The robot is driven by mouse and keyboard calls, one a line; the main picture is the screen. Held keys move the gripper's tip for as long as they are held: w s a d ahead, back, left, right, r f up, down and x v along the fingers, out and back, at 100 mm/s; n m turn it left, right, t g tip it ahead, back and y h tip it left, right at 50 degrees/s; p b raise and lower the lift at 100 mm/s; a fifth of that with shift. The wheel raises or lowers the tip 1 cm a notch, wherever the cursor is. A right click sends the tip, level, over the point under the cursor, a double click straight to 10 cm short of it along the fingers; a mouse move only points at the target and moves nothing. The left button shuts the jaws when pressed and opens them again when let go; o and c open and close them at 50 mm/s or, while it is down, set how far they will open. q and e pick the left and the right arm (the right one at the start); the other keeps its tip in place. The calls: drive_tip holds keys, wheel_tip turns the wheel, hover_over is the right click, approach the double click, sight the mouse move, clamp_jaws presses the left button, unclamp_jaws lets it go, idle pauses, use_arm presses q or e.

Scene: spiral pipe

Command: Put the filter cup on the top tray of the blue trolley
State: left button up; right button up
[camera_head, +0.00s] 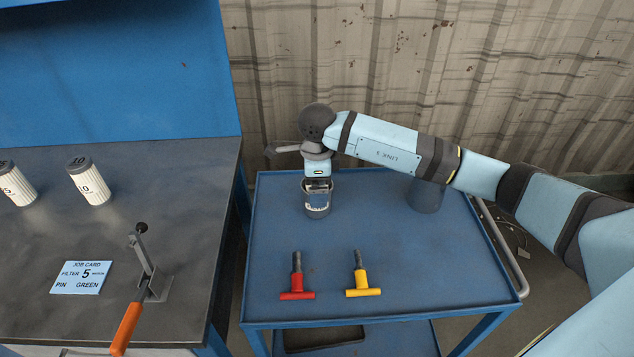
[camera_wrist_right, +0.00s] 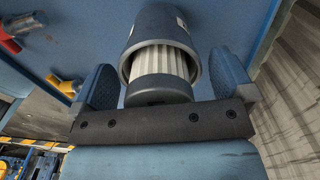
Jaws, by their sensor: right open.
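The filter cup (camera_head: 317,208), a small grey cup, stands upright on the top tray (camera_head: 400,255) of the blue trolley, near its back left. In the right wrist view the cup (camera_wrist_right: 160,22) has a white pleated filter with a dark end cap inside it. My right gripper (camera_head: 318,182) is directly above the cup, pointing down. Its two blue fingers (camera_wrist_right: 163,82) are apart, one on each side of the filter's end cap, with visible gaps. My left gripper is not in view.
A red T-handled pin (camera_head: 297,280) and a yellow one (camera_head: 361,280) lie at the tray's front. A blue cylinder (camera_head: 426,196) stands at the back right. The bench (camera_head: 190,200) at left holds white filters (camera_head: 90,182), a job card (camera_head: 82,278) and an orange-handled lever (camera_head: 127,328).

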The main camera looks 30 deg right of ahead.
drive_tip(key=shift+r, duration=0.55)
wheel_tip(320, 180, up, 10)
drive_tip(key=shift+f, duration=0.15)
drive_tip(key=shift+r, duration=0.7)
